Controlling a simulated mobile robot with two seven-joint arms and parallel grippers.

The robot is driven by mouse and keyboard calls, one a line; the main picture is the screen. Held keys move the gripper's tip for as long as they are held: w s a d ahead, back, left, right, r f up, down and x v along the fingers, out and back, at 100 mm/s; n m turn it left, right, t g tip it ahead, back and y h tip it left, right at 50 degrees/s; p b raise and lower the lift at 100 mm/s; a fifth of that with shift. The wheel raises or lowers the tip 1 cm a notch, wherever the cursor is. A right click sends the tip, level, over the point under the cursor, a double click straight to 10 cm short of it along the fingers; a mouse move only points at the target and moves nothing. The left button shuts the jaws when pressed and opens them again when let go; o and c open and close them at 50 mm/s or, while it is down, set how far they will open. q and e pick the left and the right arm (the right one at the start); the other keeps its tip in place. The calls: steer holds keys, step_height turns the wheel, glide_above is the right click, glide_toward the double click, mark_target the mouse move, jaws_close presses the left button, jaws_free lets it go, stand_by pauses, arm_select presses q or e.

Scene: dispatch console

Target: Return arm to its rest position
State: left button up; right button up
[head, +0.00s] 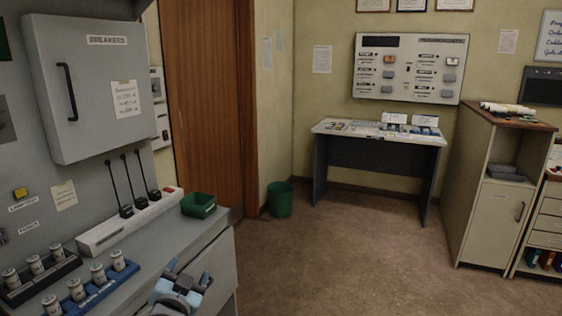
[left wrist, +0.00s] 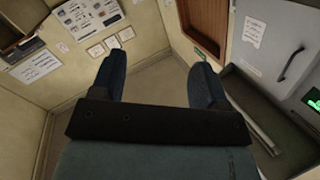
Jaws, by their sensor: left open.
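My left gripper (head: 189,273) shows at the bottom of the head view, in front of the grey console counter's front edge. Its two fingers are apart with nothing between them. In the left wrist view the open fingers (left wrist: 157,62) point toward a corner of the room, with bare floor and wall between them. Most of my left arm is out of the picture. My right gripper shows in neither view.
The console counter (head: 165,235) carries a green bin (head: 198,205), a white strip with levers (head: 130,218) and racks of canisters (head: 90,285). A breaker cabinet (head: 95,90) hangs above. Open floor (head: 330,255) lies right, before a desk (head: 375,138) and a wooden-topped cabinet (head: 490,200).

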arm_select(q)
steer(key=s+d+f+n+g+h, duration=0.1)
steer(key=s+f+g, duration=0.1)
steer(key=s+f, duration=0.5)
steer(key=s+f+g+h, duration=0.1)
steer(key=s+f+g, duration=0.1)
steer(key=s+f, duration=0.6)
steer(key=s+f+n+g, duration=0.2)
steer(key=s+f+g, duration=0.1)
steer(key=s+f, duration=1.15)
step_height(320, 180, up, 13)
steer(key=s+p, duration=0.1)
steer(key=p, duration=1.2)
steer(key=shift+s+h, duration=0.15)
steer(key=shift+h, duration=0.25)
steer(key=shift+d, duration=0.1)
